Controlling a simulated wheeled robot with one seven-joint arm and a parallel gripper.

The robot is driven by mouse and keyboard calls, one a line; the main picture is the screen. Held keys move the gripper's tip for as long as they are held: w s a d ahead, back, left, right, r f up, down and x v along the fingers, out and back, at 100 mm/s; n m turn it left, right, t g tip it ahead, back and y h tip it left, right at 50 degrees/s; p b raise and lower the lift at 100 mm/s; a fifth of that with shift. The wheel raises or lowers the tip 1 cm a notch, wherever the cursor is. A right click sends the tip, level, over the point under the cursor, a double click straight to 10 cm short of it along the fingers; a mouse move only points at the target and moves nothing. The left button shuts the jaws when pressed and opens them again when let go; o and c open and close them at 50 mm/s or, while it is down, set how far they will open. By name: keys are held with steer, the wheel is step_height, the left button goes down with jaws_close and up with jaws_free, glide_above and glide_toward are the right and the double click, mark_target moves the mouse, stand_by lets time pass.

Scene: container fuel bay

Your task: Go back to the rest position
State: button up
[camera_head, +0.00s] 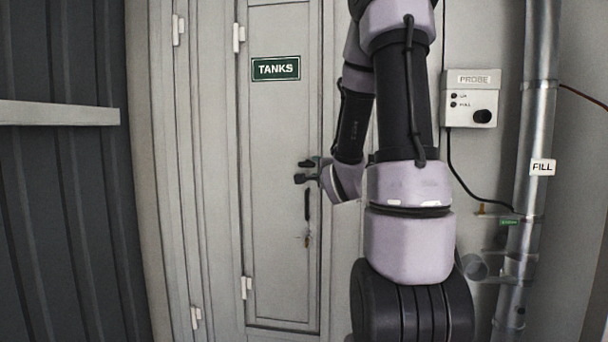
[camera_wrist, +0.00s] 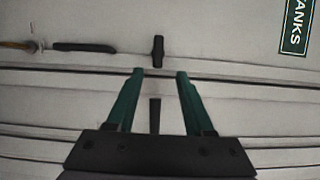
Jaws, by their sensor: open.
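My gripper (camera_head: 305,171) is open in front of the right edge of the grey door (camera_head: 276,130), which is shut and bears a green TANKS sign (camera_head: 276,68). In the wrist view, its two green fingers (camera_wrist: 160,72) stand apart with nothing held. A small dark upright catch (camera_wrist: 157,51) lies just beyond the fingertips, and another dark piece (camera_wrist: 154,115) shows between the fingers. A black bar handle (camera_head: 307,204) is on the door below my gripper; it also shows in the wrist view (camera_wrist: 85,47). I cannot tell how far the fingertips are from the door.
A grey PROBE box (camera_head: 472,98) with a black cable is on the wall to the right. A metal pipe with a FILL label (camera_head: 542,167) stands farther right. White hinges (camera_head: 246,287) line the door's left side. A dark ribbed panel (camera_head: 60,200) is at left.

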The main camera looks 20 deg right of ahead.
steer(key=s+a+r+n+g+y, duration=0.1)
steer(key=s+a+n+g, duration=0.2)
steer(key=s+a+n, duration=0.2)
steer(key=s+a+n+g+y, duration=0.2)
steer(key=s+a+n+g, duration=0.2)
steer(key=s, duration=0.8)
steer(key=s+a+r+n+g+y, duration=0.1)
steer(key=s+a+n+g+y, duration=0.1)
steer(key=s+a+n, duration=0.5)
steer(key=shift+s+a+r+g, duration=0.3)
steer(key=shift+s+g, duration=0.4)
steer(key=shift+s, duration=0.3)
